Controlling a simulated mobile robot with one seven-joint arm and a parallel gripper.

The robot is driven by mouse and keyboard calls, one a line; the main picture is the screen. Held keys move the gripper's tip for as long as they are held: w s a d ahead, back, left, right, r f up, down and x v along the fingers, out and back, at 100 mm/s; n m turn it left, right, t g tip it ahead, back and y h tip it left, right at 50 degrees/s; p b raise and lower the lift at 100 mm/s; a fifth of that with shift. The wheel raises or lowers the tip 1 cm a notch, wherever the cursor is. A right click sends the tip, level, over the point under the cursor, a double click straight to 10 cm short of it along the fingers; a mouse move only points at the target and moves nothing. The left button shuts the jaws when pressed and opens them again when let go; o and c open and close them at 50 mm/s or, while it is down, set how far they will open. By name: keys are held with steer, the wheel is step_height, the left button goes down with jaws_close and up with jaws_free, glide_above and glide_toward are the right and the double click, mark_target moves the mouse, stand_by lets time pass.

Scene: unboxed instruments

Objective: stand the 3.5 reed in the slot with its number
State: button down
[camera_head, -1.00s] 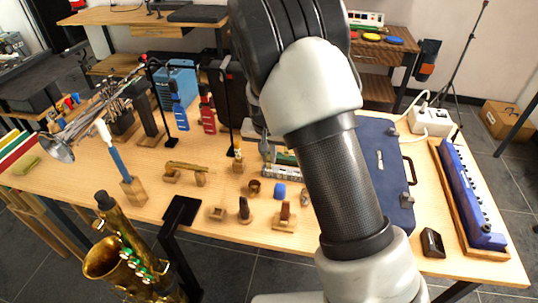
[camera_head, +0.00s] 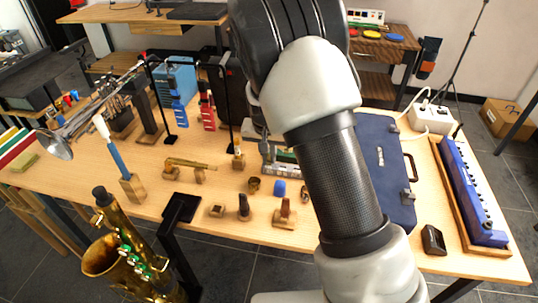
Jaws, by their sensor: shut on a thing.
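My gripper (camera_head: 267,150) shows only in part, just left of my forearm, above the middle of the wooden table (camera_head: 330,252). It is shut, with a thin thing between the jaws that is too small and hidden to make out; no number can be read. A low grey rack (camera_head: 276,170) with a green part lies right below and beside the gripper, its right end hidden behind my arm. I cannot tell its slots or their numbers, nor whether the held thing touches it.
A blue case (camera_head: 390,170) lies right of my arm, and a long blue box (camera_head: 468,195) farther right. Small wooden stands (camera_head: 285,215), a blue cup (camera_head: 280,187) and a brass piece (camera_head: 190,165) stand in front and left. A saxophone (camera_head: 125,255) stands before the table.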

steer(key=c, duration=1.7)
jaws_free()
steer(key=shift+r, duration=0.1)
steer(key=p+v, duration=0.3)
steer(key=v, duration=1.4)
steer(key=shift+w+r, duration=0.1)
steer(key=shift+r, duration=0.05)
